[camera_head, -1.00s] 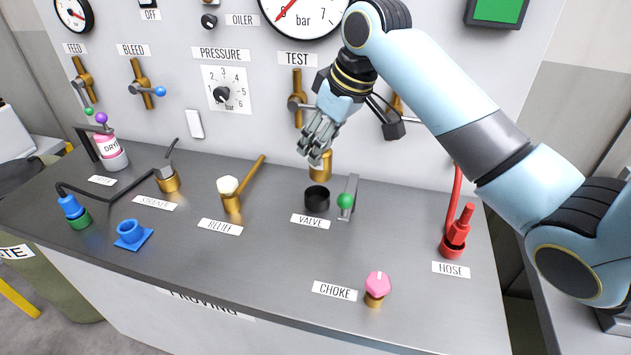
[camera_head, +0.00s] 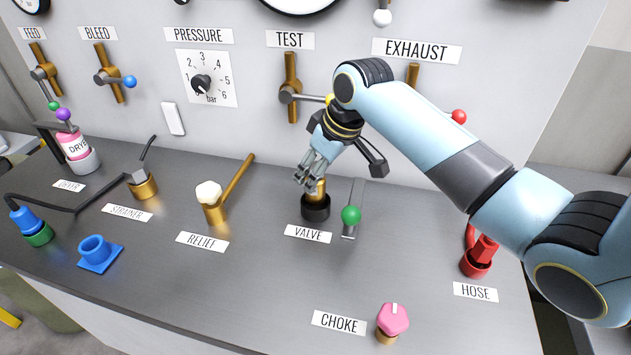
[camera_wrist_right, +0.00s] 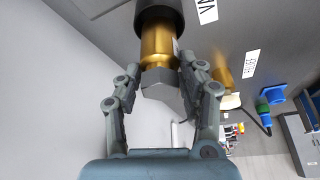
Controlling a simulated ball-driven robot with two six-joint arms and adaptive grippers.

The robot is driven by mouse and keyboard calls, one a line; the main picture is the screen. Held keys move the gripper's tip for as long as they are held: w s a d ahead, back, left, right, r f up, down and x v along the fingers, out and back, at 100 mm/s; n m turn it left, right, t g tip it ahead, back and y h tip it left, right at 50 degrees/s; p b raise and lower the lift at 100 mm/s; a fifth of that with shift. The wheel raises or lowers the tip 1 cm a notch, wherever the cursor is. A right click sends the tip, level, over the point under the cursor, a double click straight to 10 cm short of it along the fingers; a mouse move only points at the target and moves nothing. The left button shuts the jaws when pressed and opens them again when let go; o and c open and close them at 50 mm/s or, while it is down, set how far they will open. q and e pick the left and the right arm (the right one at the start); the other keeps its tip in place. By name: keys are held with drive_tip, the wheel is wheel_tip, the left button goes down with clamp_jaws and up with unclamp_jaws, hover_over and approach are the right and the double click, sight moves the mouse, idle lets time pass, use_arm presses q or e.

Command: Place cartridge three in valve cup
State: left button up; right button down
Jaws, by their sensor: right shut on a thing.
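The brass cartridge (camera_head: 317,189) stands about upright at the black valve cup (camera_head: 316,208), its lower end at or inside the cup mouth. My right gripper (camera_head: 309,176) is shut on its upper end from above. In the right wrist view the gripper (camera_wrist_right: 160,100) has its fingers on both sides of the cartridge's grey hex head (camera_wrist_right: 162,92). The brass body (camera_wrist_right: 157,45) runs into the dark cup (camera_wrist_right: 160,12) there. How deep it sits cannot be told. My left gripper is not in view.
A lever with a green ball (camera_head: 351,215) stands just right of the cup. The relief fitting (camera_head: 212,202) with its brass handle is to the left, the pink choke knob (camera_head: 391,320) in front right. The red hose fitting (camera_head: 480,254) lies under my right arm.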

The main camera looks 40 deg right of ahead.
drive_tip(key=shift+f, duration=1.4)
drive_tip(key=c, duration=0.8)
unclamp_jaws()
drive_tip(key=shift+f, duration=0.15)
drive_tip(key=shift+o, duration=0.2)
drive_tip(key=v, duration=1.2)
